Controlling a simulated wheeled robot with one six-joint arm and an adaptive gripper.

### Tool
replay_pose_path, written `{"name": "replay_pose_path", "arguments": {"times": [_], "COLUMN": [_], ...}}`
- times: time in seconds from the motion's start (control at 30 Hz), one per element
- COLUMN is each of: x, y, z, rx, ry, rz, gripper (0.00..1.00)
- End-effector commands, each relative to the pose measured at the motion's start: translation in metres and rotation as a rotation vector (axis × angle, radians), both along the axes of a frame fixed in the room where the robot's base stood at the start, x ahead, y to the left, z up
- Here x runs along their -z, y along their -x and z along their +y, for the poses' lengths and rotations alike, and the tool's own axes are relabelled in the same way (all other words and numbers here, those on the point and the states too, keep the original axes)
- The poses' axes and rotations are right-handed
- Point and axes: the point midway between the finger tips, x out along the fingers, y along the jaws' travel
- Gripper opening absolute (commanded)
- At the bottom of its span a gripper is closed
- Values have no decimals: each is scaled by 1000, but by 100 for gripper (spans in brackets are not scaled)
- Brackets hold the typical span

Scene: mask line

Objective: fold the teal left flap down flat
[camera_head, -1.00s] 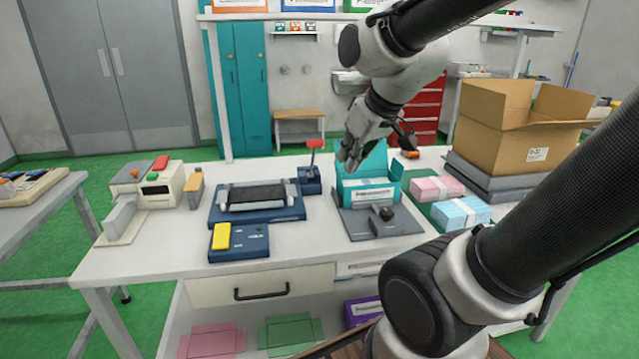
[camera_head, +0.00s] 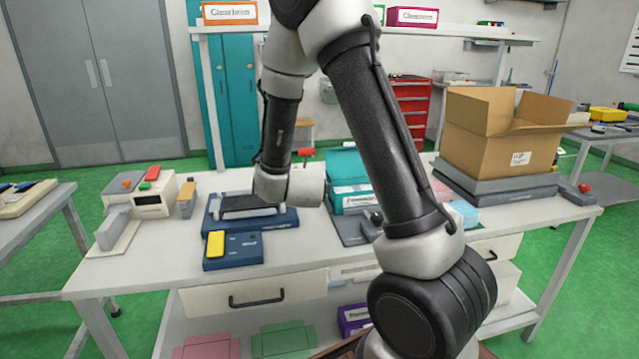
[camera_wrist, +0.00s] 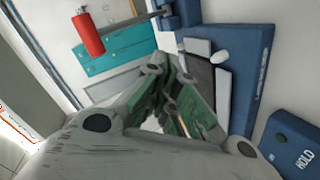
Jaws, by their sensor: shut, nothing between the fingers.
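The teal box (camera_head: 345,201) stands open on the bench in the head view, with a teal panel (camera_head: 346,163) upright at its back. My forearm covers the box's right part, and I cannot make out the left flap separately. In the wrist view a teal panel (camera_wrist: 118,52) shows beyond the red handle; I cannot tell which flap it is. My gripper (camera_wrist: 178,78) is shut and empty, over the blue roller unit. In the head view its fingers are hidden behind my wrist, left of the box.
A red-topped lever (camera_head: 305,154) stands close to the box's left side; its red handle (camera_wrist: 88,34) is near in the wrist view. The blue roller unit (camera_head: 285,222) and a control box with a yellow button (camera_head: 216,243) lie left. A cardboard carton (camera_head: 490,152) stands right.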

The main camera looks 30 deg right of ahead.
Motion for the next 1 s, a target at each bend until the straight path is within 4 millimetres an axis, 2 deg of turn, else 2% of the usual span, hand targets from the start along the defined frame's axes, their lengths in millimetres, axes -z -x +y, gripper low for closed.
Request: {"name": "replay_pose_path", "arguments": {"times": [0.03,0.2,0.4,0.53,0.67,1.0], "x": [20,49,60,60,58,55], "y": [0,11,28,28,16,-46], "z": [-5,-20,-24,-26,-34,-70], "rx": [12,59,90,98,101,100], "ry": [109,493,767,813,813,810], "rz": [-7,-54,-75,-79,-81,-82], "gripper": [0,0,0,0,0,0]}}
